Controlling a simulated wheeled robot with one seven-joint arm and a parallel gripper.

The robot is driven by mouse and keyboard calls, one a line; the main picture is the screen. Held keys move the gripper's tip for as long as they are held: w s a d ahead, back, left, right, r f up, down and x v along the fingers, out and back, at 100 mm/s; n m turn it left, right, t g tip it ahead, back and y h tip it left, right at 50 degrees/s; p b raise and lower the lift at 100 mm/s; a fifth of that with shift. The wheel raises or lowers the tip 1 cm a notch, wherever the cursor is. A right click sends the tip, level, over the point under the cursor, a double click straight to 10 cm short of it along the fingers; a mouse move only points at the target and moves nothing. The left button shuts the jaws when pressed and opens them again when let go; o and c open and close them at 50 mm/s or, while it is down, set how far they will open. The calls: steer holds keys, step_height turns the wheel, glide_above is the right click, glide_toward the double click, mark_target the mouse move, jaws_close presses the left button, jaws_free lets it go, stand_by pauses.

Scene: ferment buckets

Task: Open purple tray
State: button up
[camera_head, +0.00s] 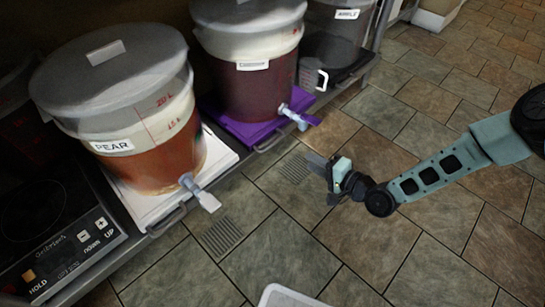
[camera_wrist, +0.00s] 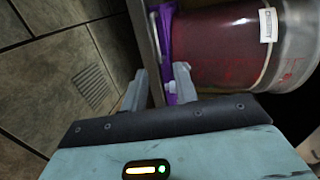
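The purple tray (camera_head: 235,125) lies under the dark red middle bucket (camera_head: 252,88) in the head view. A metal handle (camera_head: 271,141) runs along its front edge. My gripper (camera_head: 321,178) is over the floor, right of the tray front, and looks empty. In the wrist view my gripper (camera_wrist: 160,70) has its two grey fingers apart. A strip of the purple tray (camera_wrist: 166,30) and a metal edge show beyond and between the fingers. Contact cannot be told.
An orange bucket marked PEAR (camera_head: 150,140) stands on a white tray (camera_head: 150,205) at the left. The tiled floor (camera_head: 420,130) is mostly free.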

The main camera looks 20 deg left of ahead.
mark_target(273, 143)
steer(key=shift+m, duration=0.3)
steer(key=shift+f+b+x, duration=0.15)
steer(key=shift+b+x, duration=1.3)
steer(key=shift+x, duration=1.5)
steer(key=shift+f+b+x, duration=0.15)
steer(key=shift+b+x, duration=1.35)
steer(key=shift+x, duration=1.5)
steer(key=shift+f+b+x, duration=0.15)
steer(key=shift+b+x, duration=1.3)
steer(key=shift+x, duration=1.5)
steer(key=shift+w+d, duration=0.1)
steer(key=shift+d, duration=0.05)
jaws_close()
